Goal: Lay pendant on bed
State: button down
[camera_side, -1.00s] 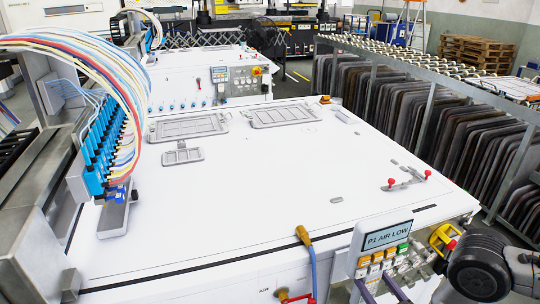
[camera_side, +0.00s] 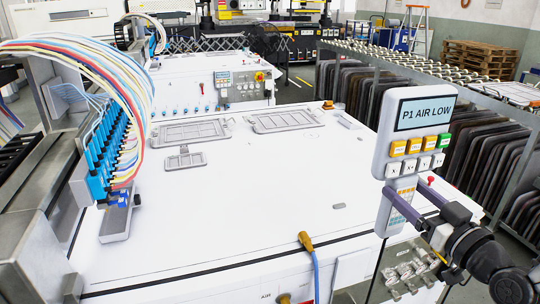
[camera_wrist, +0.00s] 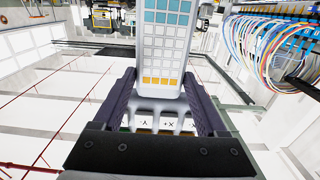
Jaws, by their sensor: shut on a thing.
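The pendant (camera_side: 412,125) is a light grey hand unit with a screen reading "P1 AIR LOW" and orange, green and white buttons. It stands upright in the air at the bed's right front corner in the side view. My gripper (camera_side: 405,200) is shut on its lower part, with purple-grey fingers on either side. In the wrist view the pendant's keypad (camera_wrist: 162,45) shows between the fingers (camera_wrist: 163,100). The bed (camera_side: 260,205) is the wide white flat top left of the pendant. The pendant hides part of the bed's right side.
On the bed lie grey frames (camera_side: 190,132) at the back and a small grey piece (camera_side: 339,206). A blue nozzle row with coloured hoses (camera_side: 108,165) stands at the left. A yellow-ended blue cable (camera_side: 305,240) is at the front edge. The bed's middle is clear.

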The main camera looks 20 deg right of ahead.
aim_at(413, 170)
jog(key=r, duration=0.4)
jog(key=shift+w+d+r, duration=0.1)
jog(key=shift+w+r, duration=0.25)
jog(key=shift+w, duration=0.05)
jog(key=w+d, duration=0.5)
jog(key=w, duration=0.3)
jog(key=w+d, duration=0.4)
jog(key=w, duration=0.4)
jog(key=w+f, duration=1.3)
jog(key=f, duration=0.5)
jog(key=shift+w+a, duration=0.2)
jog(key=shift+a, duration=0.15)
